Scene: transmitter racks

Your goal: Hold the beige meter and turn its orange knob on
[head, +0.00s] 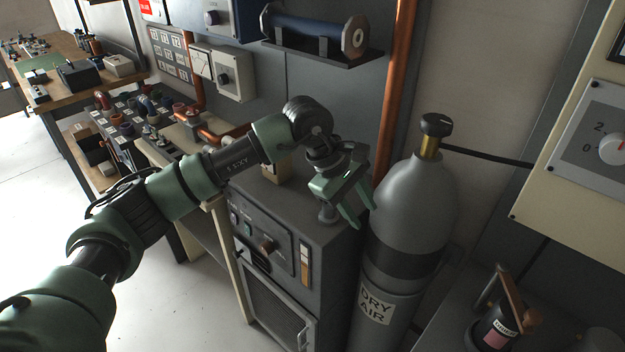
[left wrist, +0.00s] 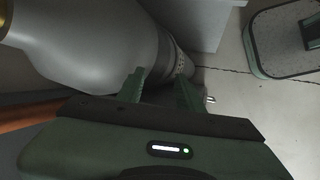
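A small beige block-like thing (head: 278,169) stands on top of the grey cabinet, partly hidden behind my left forearm; it may be the beige meter, but no orange knob shows on it. My left gripper (head: 364,214) is open and empty, over the cabinet's right edge and close beside the grey gas cylinder (head: 412,205). In the left wrist view the two green fingers (left wrist: 160,90) are apart with nothing between them, and the cylinder (left wrist: 95,45) lies just beyond. My right gripper is not in view.
The grey cabinet (head: 298,215) has a brownish knob on its front. A copper pipe (head: 395,90) runs up behind the cylinder. A bench with knobs and jars (head: 130,115) is at the left. A dark bottle (head: 492,328) stands at lower right. The floor at left is clear.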

